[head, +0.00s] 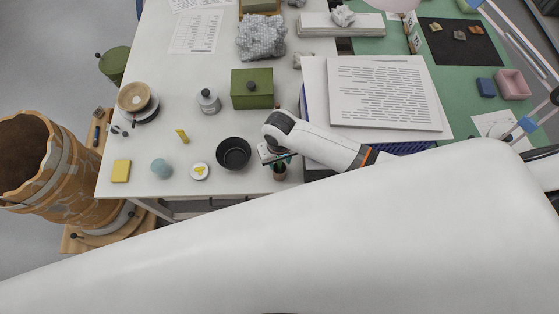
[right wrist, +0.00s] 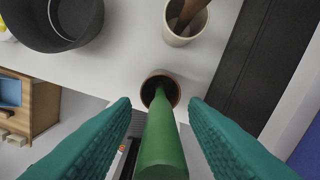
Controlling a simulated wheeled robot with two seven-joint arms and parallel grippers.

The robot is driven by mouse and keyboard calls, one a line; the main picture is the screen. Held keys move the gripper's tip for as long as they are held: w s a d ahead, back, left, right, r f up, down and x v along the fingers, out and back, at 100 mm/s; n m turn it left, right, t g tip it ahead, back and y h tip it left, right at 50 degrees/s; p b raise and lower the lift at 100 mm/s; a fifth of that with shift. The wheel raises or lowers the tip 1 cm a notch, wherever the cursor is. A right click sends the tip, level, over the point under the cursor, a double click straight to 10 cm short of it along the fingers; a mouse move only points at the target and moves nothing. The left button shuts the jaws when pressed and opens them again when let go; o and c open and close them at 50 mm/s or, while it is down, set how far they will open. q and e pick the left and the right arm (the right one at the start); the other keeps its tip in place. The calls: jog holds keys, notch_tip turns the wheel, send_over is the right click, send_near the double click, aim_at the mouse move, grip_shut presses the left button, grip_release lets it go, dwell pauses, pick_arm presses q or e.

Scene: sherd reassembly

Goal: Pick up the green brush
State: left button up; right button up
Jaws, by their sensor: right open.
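The green brush (right wrist: 163,140) stands handle-up in a small brown-rimmed pot (right wrist: 160,73) in the right wrist view. Its lower end is hidden inside the dark pot. My right gripper (right wrist: 161,104) is open, with one teal finger on each side of the handle and gaps visible between. In the head view my right gripper (head: 277,157) is over the pot (head: 280,172) near the table's front edge, and it mostly covers the brush. My left gripper is not in view.
A black bowl (head: 233,153) stands just left of the gripper. A cream cup (right wrist: 172,38) holding a brown stick is close to the pot. A green box (head: 252,95) stands behind. A white board with printed text (head: 385,90) lies to the right.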

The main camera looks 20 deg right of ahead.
jog(key=shift+f, duration=0.8)
jog(key=shift+c, duration=0.3)
grip_shut()
jog(key=shift+r, duration=0.1)
notch_tip(320, 180, up, 18)
jog(key=b, duration=0.1)
jog(key=shift+w, duration=0.1)
